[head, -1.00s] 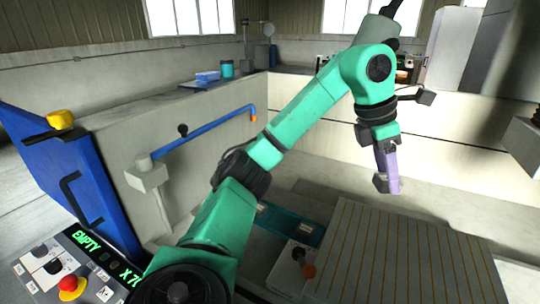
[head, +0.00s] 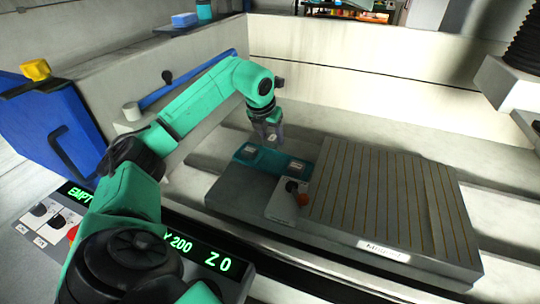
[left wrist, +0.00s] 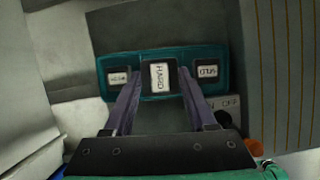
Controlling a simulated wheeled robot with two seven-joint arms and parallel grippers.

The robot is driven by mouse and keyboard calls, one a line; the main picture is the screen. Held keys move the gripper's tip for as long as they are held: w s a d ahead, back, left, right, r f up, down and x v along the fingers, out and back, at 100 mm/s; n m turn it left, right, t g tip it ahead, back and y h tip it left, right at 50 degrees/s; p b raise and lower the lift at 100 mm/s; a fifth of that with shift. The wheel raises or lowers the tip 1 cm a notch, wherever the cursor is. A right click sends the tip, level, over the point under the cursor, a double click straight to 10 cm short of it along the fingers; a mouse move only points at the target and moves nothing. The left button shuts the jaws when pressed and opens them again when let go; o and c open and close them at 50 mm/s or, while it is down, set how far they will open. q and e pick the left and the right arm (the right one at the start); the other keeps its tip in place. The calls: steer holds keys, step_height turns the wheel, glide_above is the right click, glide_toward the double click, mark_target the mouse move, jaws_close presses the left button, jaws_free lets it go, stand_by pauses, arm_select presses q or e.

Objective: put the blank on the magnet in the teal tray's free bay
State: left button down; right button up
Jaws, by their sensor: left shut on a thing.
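My left gripper (head: 270,136) is shut on a small dark blank with a white label (head: 272,137), held over the teal tray. In the left wrist view the fingertips (left wrist: 161,82) flank this blank (left wrist: 159,77); its label seems to read "HARD". The teal tray (head: 272,157) also shows there (left wrist: 222,92). Its left and right bays show pale-labelled dark pieces (left wrist: 118,78) (left wrist: 207,72). The blank covers the middle, so I cannot see into that bay or judge the gap below. The ribbed magnet (head: 390,200) looks bare. My right gripper is not in view.
A small switch panel with an orange-red knob (head: 303,198) stands between tray and magnet. A low wall with a blue pipe (head: 206,68) runs behind my left arm. A dark bellows column (head: 525,42) hangs at the far right. A control panel (head: 210,252) is in front.

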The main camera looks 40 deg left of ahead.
mark_target(273, 161)
arm_select(q)
step_height(273, 161, down, 7)
steer(key=shift+f+p, duration=0.15)
steer(key=shift+p, duration=0.15)
steer(key=shift+f, duration=0.1)
steer(key=shift+c, duration=1)
jaws_free()
steer(key=shift+r, duration=0.2)
steer(key=shift+s+r, duration=0.1)
steer(key=shift+r, duration=0.2)
steer(key=b+v, duration=0.1)
steer(key=v, duration=1)
steer(key=shift+s+b, duration=0.2)
steer(key=shift+b, duration=0.2)
